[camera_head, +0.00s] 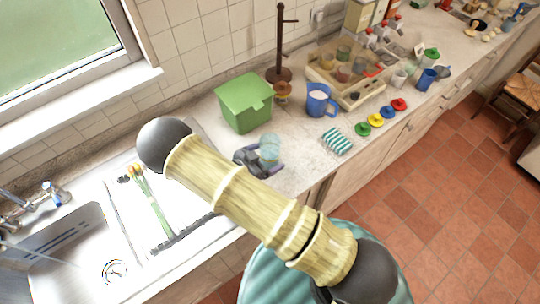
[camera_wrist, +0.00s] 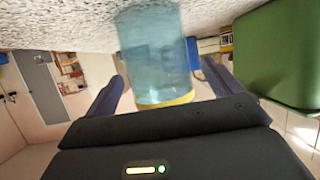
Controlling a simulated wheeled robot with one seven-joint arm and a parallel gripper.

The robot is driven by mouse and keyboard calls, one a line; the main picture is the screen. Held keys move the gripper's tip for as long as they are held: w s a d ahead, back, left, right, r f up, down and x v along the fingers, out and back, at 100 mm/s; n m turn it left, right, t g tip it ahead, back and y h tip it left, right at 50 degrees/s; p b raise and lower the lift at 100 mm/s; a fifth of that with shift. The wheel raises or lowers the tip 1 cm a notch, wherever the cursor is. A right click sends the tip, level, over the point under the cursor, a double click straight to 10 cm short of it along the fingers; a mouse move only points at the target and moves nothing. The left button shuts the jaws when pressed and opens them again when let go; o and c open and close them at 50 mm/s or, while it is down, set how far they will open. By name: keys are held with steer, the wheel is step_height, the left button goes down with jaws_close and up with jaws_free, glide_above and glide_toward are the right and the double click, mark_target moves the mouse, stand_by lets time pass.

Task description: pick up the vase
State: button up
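The vase, a translucent light-blue cylinder, stands on the counter in the head view (camera_head: 270,147). In the wrist view the vase (camera_wrist: 157,55) appears inverted, with a yellow band at its lower picture edge. My gripper (camera_head: 261,162) is at the vase, partly hidden behind my pale arm link. In the wrist view the two dark fingers of my gripper (camera_wrist: 166,82) are spread on either side of the vase. Narrow gaps seem to show between fingers and glass, so it looks open around the vase.
A green box (camera_head: 244,103) stands close behind the vase; it also fills the right of the wrist view (camera_wrist: 283,52). A blue mug (camera_head: 319,102), a striped cloth (camera_head: 337,141) and several coloured lids are to the right. The sink (camera_head: 70,255) is at left.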

steer(key=c, duration=1.2)
steer(key=shift+r, duration=0.1)
step_height(320, 180, up, 10)
steer(key=b, duration=0.3)
